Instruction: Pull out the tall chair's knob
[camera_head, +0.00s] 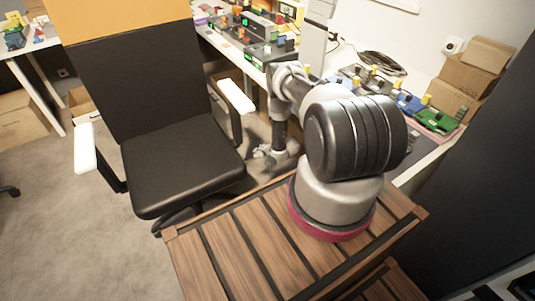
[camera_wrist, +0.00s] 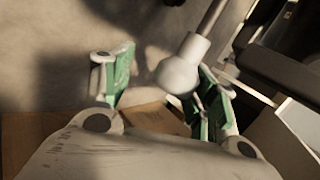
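The tall chair (camera_head: 183,163) has a black seat, a black back, an orange top panel and white armrests. Its pale rounded knob (camera_wrist: 181,66), on the end of a grey rod, shows in the wrist view. My gripper (camera_wrist: 162,88) is open, with green-lined fingers on either side of the knob in the picture. The knob appears closer to the right finger; I cannot tell whether it touches or how deep it sits. In the head view my gripper (camera_head: 266,152) is low beside the seat's right side, and the knob cannot be made out there.
My arm reaches over a slatted wooden surface (camera_head: 262,243) in front. A white desk (camera_head: 408,170) with small coloured items and stacked cartons (camera_head: 462,80) stands on the right. Carpet (camera_head: 60,230) on the left is clear.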

